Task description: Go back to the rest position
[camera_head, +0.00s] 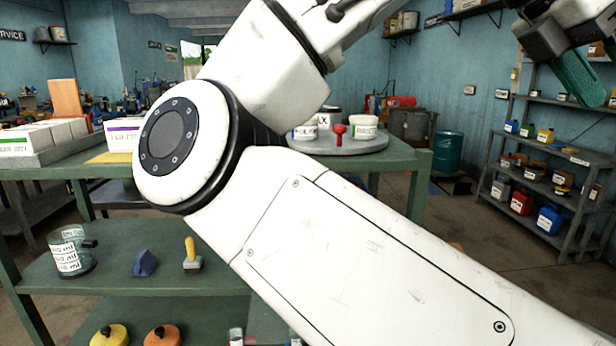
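My white arm crosses the middle of the view from the lower right up to the top. My gripper (566,58) is at the top right edge, raised in the air and partly cut off. It shows a dark grey block-like part and a green ribbed part pointing down. I cannot tell whether the green part is a finger pad or something held, nor whether the fingers are open or shut. A green workbench (396,157) stands behind my arm, partly hidden by it. The gripper is well to the right of the bench and apart from it.
On the bench are a round grey turntable (345,146) with labelled tubs, a red funnel-like item (339,132) and white boxes (125,134). A lower shelf (110,272) holds a measuring jug (70,252). Metal shelving (560,140) with cans stands right; floor before it is clear.

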